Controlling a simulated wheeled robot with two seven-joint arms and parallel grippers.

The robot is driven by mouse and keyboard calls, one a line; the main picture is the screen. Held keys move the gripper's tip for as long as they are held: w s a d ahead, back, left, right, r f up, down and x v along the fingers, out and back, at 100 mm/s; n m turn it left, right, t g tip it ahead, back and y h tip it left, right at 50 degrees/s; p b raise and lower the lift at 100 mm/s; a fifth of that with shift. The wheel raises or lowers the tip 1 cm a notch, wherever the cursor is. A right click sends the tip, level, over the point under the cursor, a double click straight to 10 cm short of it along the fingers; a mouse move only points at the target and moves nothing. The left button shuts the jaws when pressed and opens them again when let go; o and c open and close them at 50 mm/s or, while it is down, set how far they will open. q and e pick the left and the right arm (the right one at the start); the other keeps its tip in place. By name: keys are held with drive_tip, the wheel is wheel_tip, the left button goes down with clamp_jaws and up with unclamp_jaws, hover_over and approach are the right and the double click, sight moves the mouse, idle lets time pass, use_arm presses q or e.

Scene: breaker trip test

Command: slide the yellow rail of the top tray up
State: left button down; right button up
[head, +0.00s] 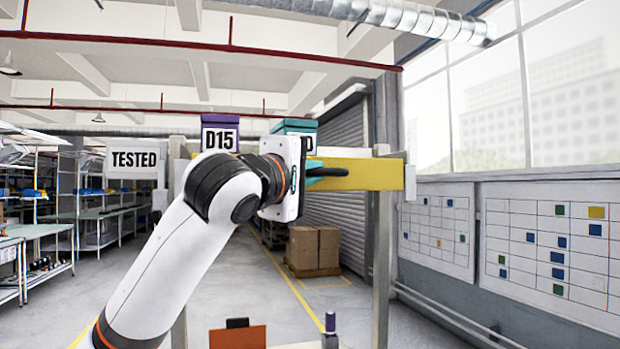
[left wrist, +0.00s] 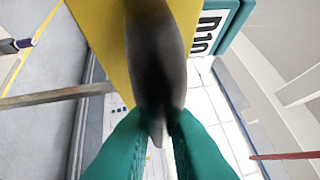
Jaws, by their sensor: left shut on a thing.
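The yellow rail (head: 372,174) runs level across the frame ahead, with its left part hidden behind my left arm. In the left wrist view the rail (left wrist: 103,40) shows behind a dark handle (left wrist: 157,60). My left gripper (head: 316,171) has teal fingers and is shut on the handle (head: 332,172), which lies in front of the rail. In the left wrist view both fingers (left wrist: 157,130) are at the handle's sides. How the handle joins the rail is hidden. My right gripper is not in view.
A purple D15 block (head: 221,132) and a partly hidden teal block (head: 296,126) stand above the rail. A TESTED sign (head: 134,160) is at left. Grey posts (head: 381,260) carry the rail. An orange panel (head: 238,337) and a purple-topped item (head: 330,324) are low in front.

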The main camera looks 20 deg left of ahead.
use_arm(q)
wheel_tip(320, 180, up, 4)
drive_tip(key=shift+r+p, duration=0.1)
drive_tip(key=shift+p, duration=0.75)
drive_tip(key=shift+a+r, duration=0.1)
drive_tip(key=shift+r, duration=0.05)
drive_tip(key=c, duration=1.5)
unclamp_jaws()
drive_tip(key=shift+o, duration=0.2)
drive_tip(key=b+v, duration=0.5)
drive_tip(key=v, duration=0.7)
